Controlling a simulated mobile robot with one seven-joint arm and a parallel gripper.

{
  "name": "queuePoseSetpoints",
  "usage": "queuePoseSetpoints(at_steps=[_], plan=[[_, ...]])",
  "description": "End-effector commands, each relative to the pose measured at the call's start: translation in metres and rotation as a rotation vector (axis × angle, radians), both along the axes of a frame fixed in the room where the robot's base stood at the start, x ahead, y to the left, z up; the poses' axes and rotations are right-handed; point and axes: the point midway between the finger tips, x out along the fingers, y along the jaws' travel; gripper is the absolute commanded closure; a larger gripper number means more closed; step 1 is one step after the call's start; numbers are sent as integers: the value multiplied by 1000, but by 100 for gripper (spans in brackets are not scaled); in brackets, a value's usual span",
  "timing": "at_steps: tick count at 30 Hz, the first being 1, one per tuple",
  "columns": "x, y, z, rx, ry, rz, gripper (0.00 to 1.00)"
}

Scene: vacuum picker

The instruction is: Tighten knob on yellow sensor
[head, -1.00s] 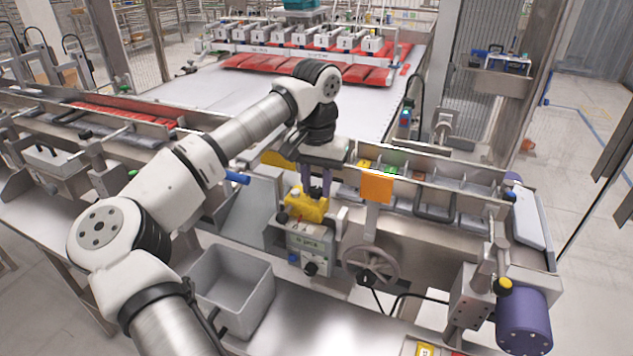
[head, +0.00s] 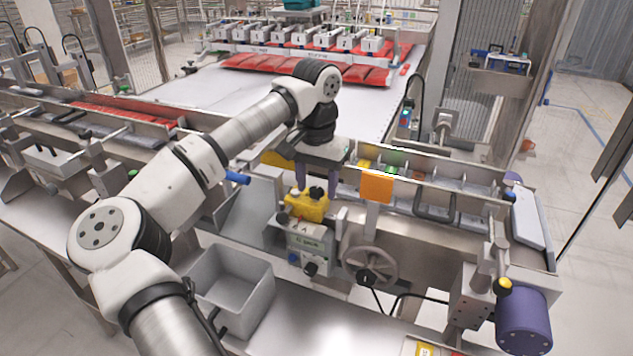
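The yellow sensor (head: 308,208) sits on top of a grey control box in the middle of the head view. A black knob (head: 317,192) stands on its top. My gripper (head: 317,188) points down over the sensor from above. Its two purple-grey fingers are spread apart, one to each side of the knob, with a visible gap between them and the knob. The gripper is open and holds nothing. Whether the fingertips touch the yellow body, I cannot tell.
The grey control box (head: 308,246) has its own black knob on the front. A handwheel (head: 369,264) and an orange plate (head: 377,188) stand close on the right. An empty grey bin (head: 232,284) is at lower left. Conveyor rails run behind the sensor.

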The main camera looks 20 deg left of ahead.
Motion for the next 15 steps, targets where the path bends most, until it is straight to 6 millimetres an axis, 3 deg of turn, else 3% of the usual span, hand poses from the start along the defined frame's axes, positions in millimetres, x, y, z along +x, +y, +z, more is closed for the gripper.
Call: queuePoseSetpoints(at_steps=[8,15], plan=[[0,0,6,0,1,1,51],[1,0,49,2,-2,2,51]])
